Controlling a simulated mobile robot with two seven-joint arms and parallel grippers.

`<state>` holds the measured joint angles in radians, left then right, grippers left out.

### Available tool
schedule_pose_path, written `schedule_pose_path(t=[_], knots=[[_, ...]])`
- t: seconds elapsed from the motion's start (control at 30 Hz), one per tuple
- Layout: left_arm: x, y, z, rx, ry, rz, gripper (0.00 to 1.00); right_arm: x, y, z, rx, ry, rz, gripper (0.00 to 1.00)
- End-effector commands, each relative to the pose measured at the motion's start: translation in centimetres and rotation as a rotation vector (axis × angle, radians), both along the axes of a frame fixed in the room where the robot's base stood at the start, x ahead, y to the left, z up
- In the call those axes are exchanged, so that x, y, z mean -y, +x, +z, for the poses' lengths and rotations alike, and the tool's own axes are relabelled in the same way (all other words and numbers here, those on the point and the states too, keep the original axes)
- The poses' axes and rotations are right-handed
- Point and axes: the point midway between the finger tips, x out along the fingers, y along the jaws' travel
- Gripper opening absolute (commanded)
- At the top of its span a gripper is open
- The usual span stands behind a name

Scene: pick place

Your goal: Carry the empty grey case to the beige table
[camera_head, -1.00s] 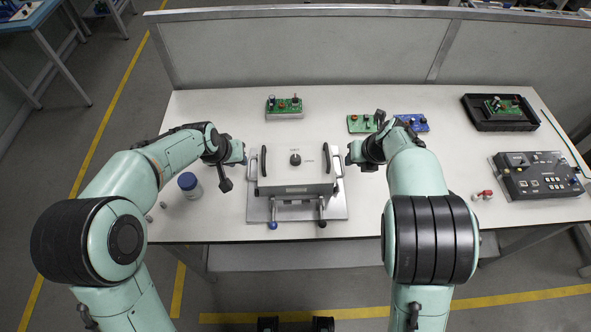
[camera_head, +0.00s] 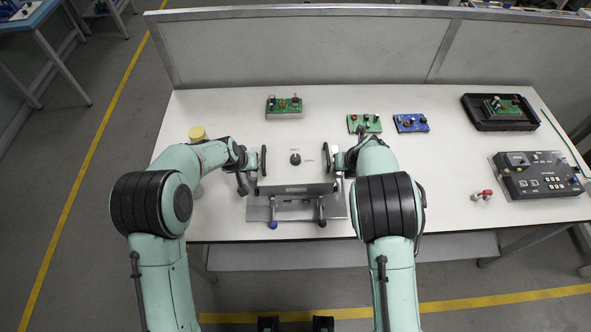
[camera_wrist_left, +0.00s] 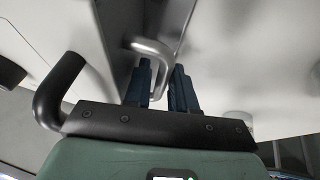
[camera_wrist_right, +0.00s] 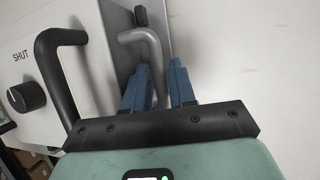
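The grey case (camera_head: 296,173) stands on the workbench on a metal plate. It has a black knob and two black handles on top, and a silver handle on each side. My left gripper (camera_head: 253,160) is at its left side; in the left wrist view, the silver handle (camera_wrist_left: 150,46) stands between its fingers (camera_wrist_left: 160,80), with slight gaps. My right gripper (camera_head: 338,160) is at the right side; in the right wrist view, that silver handle (camera_wrist_right: 140,34) stands between its fingers (camera_wrist_right: 160,78). The case's inside is hidden. I cannot identify a beige table apart from this pale bench.
Green boards (camera_head: 284,106) and a blue board (camera_head: 411,123) lie behind the case. A black tray (camera_head: 500,112) and a control box (camera_head: 540,174) are at the right. A yellow-capped item (camera_head: 198,132) is by my left arm. A clamp plate (camera_head: 280,212) is in front.

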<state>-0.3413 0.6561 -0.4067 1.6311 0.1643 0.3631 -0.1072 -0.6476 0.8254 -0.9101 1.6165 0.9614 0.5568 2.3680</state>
Motion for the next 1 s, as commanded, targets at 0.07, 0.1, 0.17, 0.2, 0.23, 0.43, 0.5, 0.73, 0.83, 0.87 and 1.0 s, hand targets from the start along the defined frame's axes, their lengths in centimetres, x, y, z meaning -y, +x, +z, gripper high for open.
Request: schedule_pose_path(t=[0.07, 0.1, 0.17, 0.2, 0.23, 0.43, 0.5, 0.73, 0.83, 0.87, 1.0], knots=[[0.0, 0.0, 0.0, 0.0, 0.0, 0.0, 0.22, 0.0, 0.0, 0.0, 0.0, 0.0, 0.0, 0.22], [0.0, 0.0, 0.0, 0.0, 0.0, 0.0, 0.09, 0.0, 0.0, 0.0, 0.0, 0.0, 0.0, 0.09], [0.0, 0.0, 0.0, 0.0, 0.0, 0.0, 0.0, 0.0, 0.0, 0.0, 0.0, 0.0, 0.0, 0.0], [0.0, 0.0, 0.0, 0.0, 0.0, 0.0, 0.0, 0.0, 0.0, 0.0, 0.0, 0.0, 0.0, 0.0], [0.0, 0.0, 0.0, 0.0, 0.0, 0.0, 0.0, 0.0, 0.0, 0.0, 0.0, 0.0, 0.0, 0.0], [0.0, 0.1, 0.2, 0.003, -0.001, 0.0, 0.0, 0.0, 0.0, 0.1, 0.002, 0.0, 0.0, 0.0], [0.0, 0.1, 0.2, 0.004, -0.001, 0.0, 0.0, 0.0, 0.1, 0.2, 0.002, 0.0, 0.0, 0.0], [0.0, 0.7, 1.8, 0.013, -0.001, 0.0, 0.0, 0.0, 0.6, 1.7, 0.011, 0.0, 0.0, 0.0], [0.0, 1.3, 3.2, 0.022, 0.0, 0.0, 0.0, 0.0, 1.2, 3.1, 0.02, 0.001, 0.0, 0.0], [0.0, 1.5, 3.7, 0.025, -0.001, 0.001, 0.0, 0.0, 1.5, 3.6, 0.023, 0.001, 0.0, 0.0], [0.0, 2.7, 6.2, 0.045, 0.0, 0.001, 0.0, 0.0, 2.7, 6.2, 0.043, 0.0, 0.0, 0.0]])
